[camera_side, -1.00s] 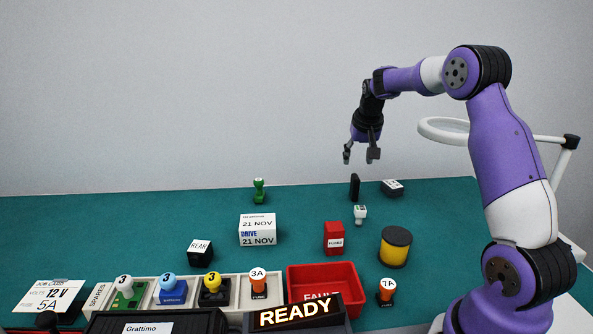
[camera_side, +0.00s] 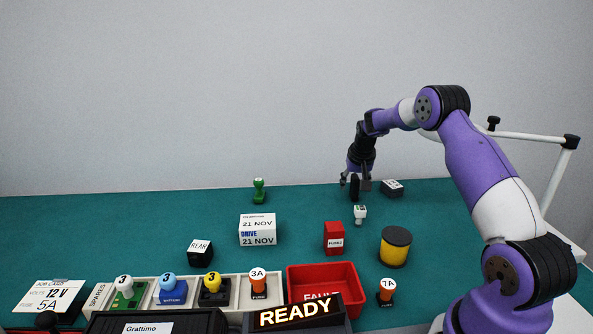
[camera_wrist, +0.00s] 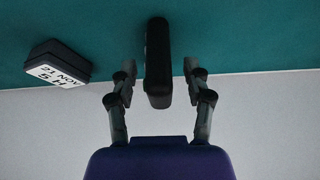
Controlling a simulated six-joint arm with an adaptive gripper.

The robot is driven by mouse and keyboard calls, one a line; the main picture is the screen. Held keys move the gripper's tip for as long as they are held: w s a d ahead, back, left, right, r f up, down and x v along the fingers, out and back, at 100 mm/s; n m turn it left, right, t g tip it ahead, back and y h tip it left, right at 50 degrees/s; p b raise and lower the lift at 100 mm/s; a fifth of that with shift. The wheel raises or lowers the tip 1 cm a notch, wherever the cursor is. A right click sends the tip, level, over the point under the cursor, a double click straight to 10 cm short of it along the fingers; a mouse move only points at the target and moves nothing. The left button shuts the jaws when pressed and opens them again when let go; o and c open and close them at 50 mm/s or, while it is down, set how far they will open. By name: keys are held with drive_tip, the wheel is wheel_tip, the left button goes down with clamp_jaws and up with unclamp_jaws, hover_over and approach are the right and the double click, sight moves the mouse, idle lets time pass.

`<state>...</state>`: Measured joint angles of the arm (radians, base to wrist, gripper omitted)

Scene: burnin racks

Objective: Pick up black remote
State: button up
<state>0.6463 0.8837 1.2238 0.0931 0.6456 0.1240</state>
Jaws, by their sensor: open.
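The black remote (camera_side: 354,189) stands upright near the back of the green table in the side view. In the wrist view the black remote (camera_wrist: 158,60) shows as a dark rounded bar. My gripper (camera_side: 355,182) is low over the remote in the side view, and its fingers partly cover it. In the wrist view my gripper (camera_wrist: 159,85) is open, with one finger on each side of the remote's end. A gap shows on both sides, so the fingers appear apart from it.
A small black box with a white label (camera_side: 392,188) sits just right of the remote. A red box (camera_side: 334,238), a yellow spool (camera_side: 395,247) and a red bin (camera_side: 325,275) stand nearer.

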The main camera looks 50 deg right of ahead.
clamp_jaws()
drive_tip(key=shift+r, duration=0.1)
